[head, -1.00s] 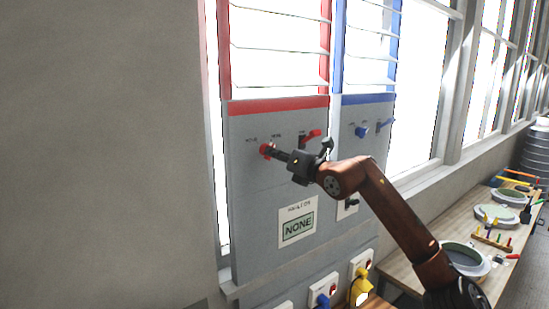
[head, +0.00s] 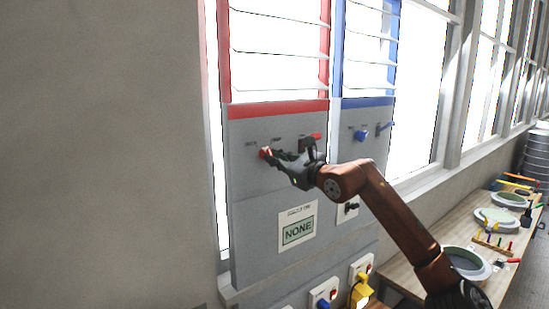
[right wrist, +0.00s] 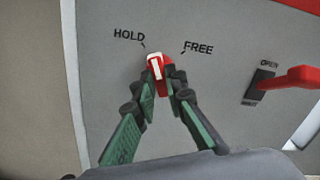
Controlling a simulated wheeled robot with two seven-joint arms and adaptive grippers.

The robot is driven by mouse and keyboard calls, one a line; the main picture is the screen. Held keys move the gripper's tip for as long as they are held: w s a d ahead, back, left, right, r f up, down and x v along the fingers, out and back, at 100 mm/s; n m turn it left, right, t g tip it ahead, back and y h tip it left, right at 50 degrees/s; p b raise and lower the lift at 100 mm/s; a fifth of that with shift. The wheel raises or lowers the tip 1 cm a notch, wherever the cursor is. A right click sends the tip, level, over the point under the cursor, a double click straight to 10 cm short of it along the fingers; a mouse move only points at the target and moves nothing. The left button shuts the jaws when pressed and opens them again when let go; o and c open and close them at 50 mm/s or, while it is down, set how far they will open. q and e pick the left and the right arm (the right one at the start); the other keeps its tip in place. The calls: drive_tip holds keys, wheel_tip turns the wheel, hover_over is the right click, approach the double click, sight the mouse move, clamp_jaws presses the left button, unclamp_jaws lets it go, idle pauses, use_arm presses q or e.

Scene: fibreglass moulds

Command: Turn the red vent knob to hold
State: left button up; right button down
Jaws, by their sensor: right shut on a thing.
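The red vent knob (right wrist: 158,70) is on the grey panel, with a white pointer line on its face. In the right wrist view the pointer aims up and slightly left, between the HOLD mark and the FREE mark, nearer HOLD. The knob also shows in the head view (head: 265,153), under the red strip. My right gripper (right wrist: 165,84) is shut on the knob, one green-padded finger on each side; it also shows in the head view (head: 272,155). The fingers hide part of the knob's lower sides. My left gripper is not in view.
A red lever (right wrist: 298,78) with OPEN lettering sits right of the knob. A blue knob (head: 361,134) and blue lever (head: 385,126) are farther right. A NONE sign (head: 298,229) hangs below. A bench (head: 408,278) with moulds stands at right.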

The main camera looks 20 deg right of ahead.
drive_tip(key=shift+n+p, duration=0.3)
drive_tip(key=shift+n, duration=1.6)
drive_tip(key=c, duration=2)
unclamp_jaws()
drive_tip(key=shift+o, duration=0.2)
drive_tip(key=v, duration=1.2)
